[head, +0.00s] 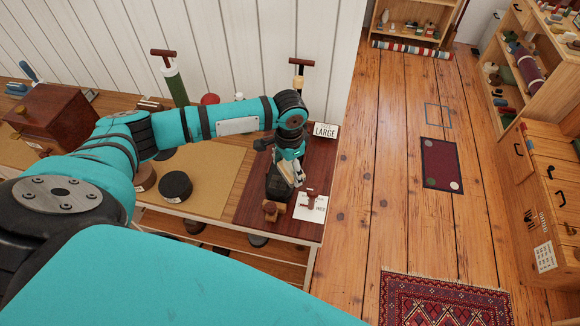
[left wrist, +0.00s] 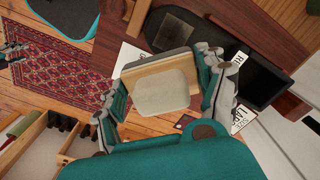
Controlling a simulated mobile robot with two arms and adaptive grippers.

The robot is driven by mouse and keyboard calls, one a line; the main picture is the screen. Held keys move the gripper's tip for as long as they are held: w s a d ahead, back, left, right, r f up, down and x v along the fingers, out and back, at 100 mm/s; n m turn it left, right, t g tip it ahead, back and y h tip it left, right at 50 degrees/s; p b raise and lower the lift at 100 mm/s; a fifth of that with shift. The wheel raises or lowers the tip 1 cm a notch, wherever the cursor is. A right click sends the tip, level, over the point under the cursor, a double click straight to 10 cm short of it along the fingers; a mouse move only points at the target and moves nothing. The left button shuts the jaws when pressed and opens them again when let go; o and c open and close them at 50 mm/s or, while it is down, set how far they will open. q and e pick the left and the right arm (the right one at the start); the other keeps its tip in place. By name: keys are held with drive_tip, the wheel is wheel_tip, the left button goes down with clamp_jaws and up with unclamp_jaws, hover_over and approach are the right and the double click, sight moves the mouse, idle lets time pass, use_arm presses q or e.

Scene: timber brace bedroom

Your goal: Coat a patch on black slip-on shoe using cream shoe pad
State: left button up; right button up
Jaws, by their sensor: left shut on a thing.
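The black slip-on shoe (head: 277,188) lies on the dark red-brown board at the right end of the bench, partly hidden by my left gripper. In the left wrist view a long black shape, apparently the shoe (left wrist: 214,40), lies beyond the fingers. My left gripper (head: 289,168) is over the shoe and shut on the cream shoe pad. In the left wrist view the pad (left wrist: 160,93) shows a pale rounded face and a wooden edge between the two fingers (left wrist: 162,88). I cannot tell whether the pad touches the shoe.
A small wooden-handled piece (head: 270,210) and a white card (head: 309,207) with a dark red stamp on it lie near the shoe. A "LARGE" sign (head: 325,131) stands behind. A black round tin (head: 176,185) sits left on the tan mat (head: 215,180).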

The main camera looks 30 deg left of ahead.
use_arm(q)
drive_tip(key=shift+a+r+p, duration=0.1)
drive_tip(key=shift+r+p, duration=0.85)
drive_tip(key=shift+r, duration=0.3)
use_arm(e)
drive_tip(key=r, duration=0.1)
drive_tip(key=d+r, duration=0.1)
drive_tip(key=shift+s+d+r, duration=0.15)
drive_tip(key=shift+r, duration=0.2)
use_arm(q)
drive_tip(key=shift+f, duration=0.1)
use_arm(e)
drive_tip(key=shift+f, duration=0.1)
